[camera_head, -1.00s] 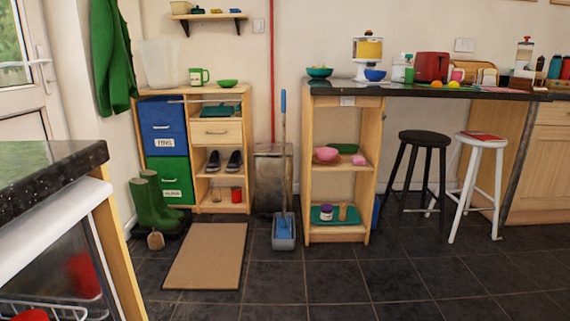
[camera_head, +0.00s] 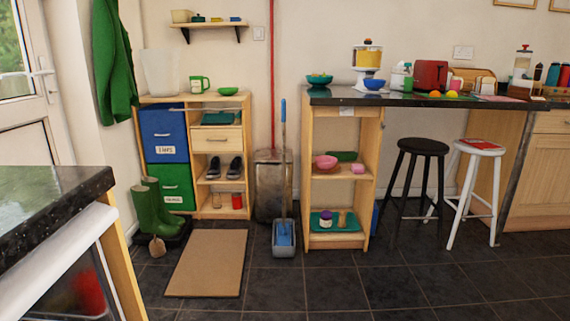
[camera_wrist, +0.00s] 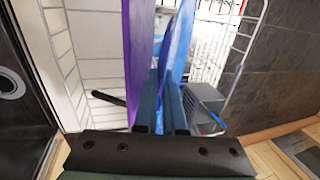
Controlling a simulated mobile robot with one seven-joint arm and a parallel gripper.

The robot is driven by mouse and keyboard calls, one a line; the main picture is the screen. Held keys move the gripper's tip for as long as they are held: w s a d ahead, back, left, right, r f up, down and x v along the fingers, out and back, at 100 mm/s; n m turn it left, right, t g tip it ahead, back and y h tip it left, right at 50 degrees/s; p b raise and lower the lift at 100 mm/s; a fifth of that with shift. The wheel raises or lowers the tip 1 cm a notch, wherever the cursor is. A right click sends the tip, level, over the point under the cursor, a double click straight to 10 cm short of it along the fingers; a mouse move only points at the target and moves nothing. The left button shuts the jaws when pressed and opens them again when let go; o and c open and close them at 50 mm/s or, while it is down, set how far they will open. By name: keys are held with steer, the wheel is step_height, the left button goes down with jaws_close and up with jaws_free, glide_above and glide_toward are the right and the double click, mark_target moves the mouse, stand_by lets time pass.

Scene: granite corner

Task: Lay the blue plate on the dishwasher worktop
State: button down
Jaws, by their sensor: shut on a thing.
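The blue plate (camera_wrist: 181,45) stands on edge in the wrist view, seen almost edge-on. My gripper (camera_wrist: 165,105) is shut on it, the dark fingers at its lower end. A purple plate (camera_wrist: 139,60), also on edge, stands just left of it. Whether the blue plate touches the rack is hard to tell. The dishwasher worktop (camera_head: 50,195) is a dark speckled slab at the left of the head view, with its visible part bare. My gripper and the blue plate do not show in the head view.
A white wire rack (camera_wrist: 236,62) and a grey basket (camera_wrist: 206,100) are close right of the plates. A red item (camera_head: 88,290) shows below the worktop. Dark floor tiles (camera_head: 320,285) lie open ahead.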

steer(key=d+p+v, duration=0.2)
steer(key=p+v, duration=1.3)
steer(key=shift+r, duration=0.4)
steer(key=shift+r, duration=0.1)
